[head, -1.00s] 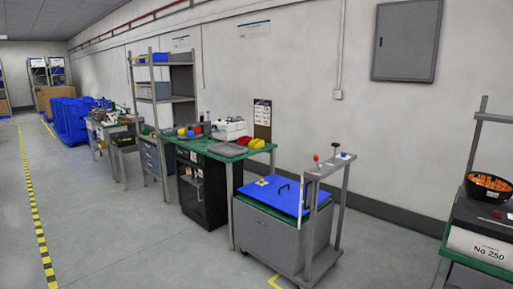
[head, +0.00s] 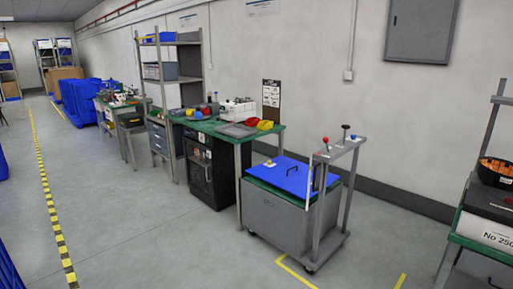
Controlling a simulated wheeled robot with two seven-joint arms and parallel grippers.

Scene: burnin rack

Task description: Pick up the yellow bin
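A small yellow bin (head: 265,125) sits near the right end of a green-topped workbench (head: 276,130) against the wall. A red bin (head: 251,121) is just left of it. A smaller yellow item (head: 198,115) shows further left on the same bench, too small to tell its shape. Neither of my grippers is in view.
A grey cart (head: 278,215) with a blue lid stands on the floor in front of the bench's right end. A tall shelf (head: 181,80) is behind on the left.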

